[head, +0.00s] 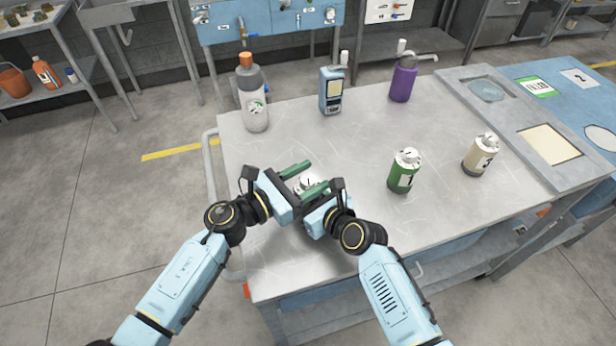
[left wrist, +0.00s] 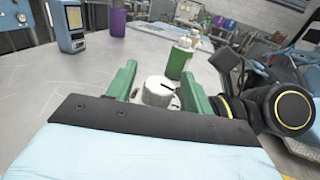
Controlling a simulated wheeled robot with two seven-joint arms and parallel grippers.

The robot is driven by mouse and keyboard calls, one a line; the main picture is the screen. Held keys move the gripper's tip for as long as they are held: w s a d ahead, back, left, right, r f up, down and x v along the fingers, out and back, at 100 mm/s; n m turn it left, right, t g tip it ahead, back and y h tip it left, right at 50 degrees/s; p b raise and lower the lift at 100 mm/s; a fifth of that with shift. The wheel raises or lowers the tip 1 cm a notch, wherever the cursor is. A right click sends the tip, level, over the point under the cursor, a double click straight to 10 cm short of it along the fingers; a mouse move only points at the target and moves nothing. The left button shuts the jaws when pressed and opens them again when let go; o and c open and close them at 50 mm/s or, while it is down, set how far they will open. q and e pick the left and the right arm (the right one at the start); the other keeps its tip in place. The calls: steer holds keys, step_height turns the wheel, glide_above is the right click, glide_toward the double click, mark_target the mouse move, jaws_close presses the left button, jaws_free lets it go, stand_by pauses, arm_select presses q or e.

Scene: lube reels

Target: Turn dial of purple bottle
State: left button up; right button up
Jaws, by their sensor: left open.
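A small bottle with a white dial top (head: 309,183) stands near the front left of the table. Its body is mostly hidden, so I cannot tell its colour. My left gripper (head: 304,180) is open, with its green fingers on either side of the dial. The left wrist view shows the white dial (left wrist: 158,92) with a black mark, between the fingers, with a gap at the left finger. A purple bottle (head: 403,82) with a grey spout stands at the back right. My right gripper (head: 322,215) is close beside the left one; its fingers are hidden.
A green bottle (head: 404,172) and a beige bottle (head: 480,156) with white dial tops stand to the right. The table's middle (head: 335,140) is clear.

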arm_select(q)
steer(key=c, duration=1)
steer(key=shift+o, duration=0.2)
steer(key=shift+n+t+y, duration=1.1)
steer(key=shift+t, duration=0.2)
steer(key=o, duration=1)
steer(key=shift+c, duration=0.2)
steer(key=v, duration=1.2)
